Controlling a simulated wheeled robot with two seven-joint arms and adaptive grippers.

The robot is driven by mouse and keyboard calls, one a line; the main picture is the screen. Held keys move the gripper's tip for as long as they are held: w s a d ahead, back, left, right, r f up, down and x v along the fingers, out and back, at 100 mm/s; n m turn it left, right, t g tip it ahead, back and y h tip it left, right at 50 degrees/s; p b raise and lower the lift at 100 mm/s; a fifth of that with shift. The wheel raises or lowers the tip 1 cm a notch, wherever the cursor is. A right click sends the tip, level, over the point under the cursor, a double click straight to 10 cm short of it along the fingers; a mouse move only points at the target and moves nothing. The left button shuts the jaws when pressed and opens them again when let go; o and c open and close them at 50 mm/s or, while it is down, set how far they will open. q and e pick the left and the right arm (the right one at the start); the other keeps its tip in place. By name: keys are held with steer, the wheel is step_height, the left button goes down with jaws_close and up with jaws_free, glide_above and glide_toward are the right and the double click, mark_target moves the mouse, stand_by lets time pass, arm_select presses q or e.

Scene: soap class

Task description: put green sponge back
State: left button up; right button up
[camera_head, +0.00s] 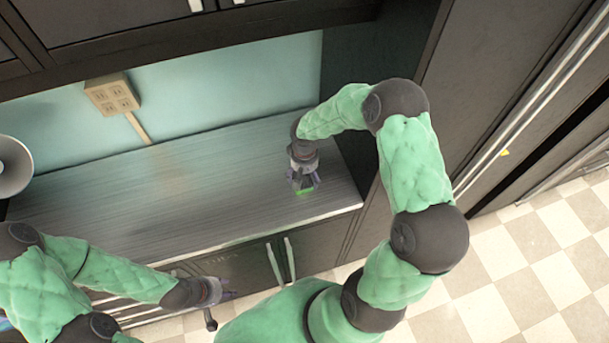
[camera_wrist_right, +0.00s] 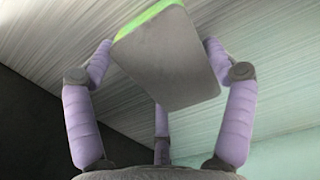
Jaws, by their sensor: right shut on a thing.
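In the right wrist view the sponge (camera_wrist_right: 165,60) is a slab with a grey face and a bright green edge. It sits tilted between the purple fingers of my right gripper (camera_wrist_right: 160,60), which is shut on it. I cannot tell whether the sponge touches the counter. My left gripper (camera_head: 217,291) is low at the left, in front of the cabinet doors and away from the sponge. Its fingers are too small to read.
The wood-grained counter (camera_head: 180,190) is mostly bare left of my right gripper. A dark side panel (camera_head: 350,140) bounds it on the right. Upper cabinets (camera_head: 120,20) overhang the back. An outlet box (camera_head: 112,95) is on the wall, and a round white object (camera_head: 12,165) is at far left.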

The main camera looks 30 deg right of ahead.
mark_target(305, 176)
steer(key=shift+f, duration=0.1)
steer(key=o, duration=1)
steer(key=shift+c, duration=0.2)
step_height(305, 176, up, 12)
steer(key=shift+p, duration=0.3)
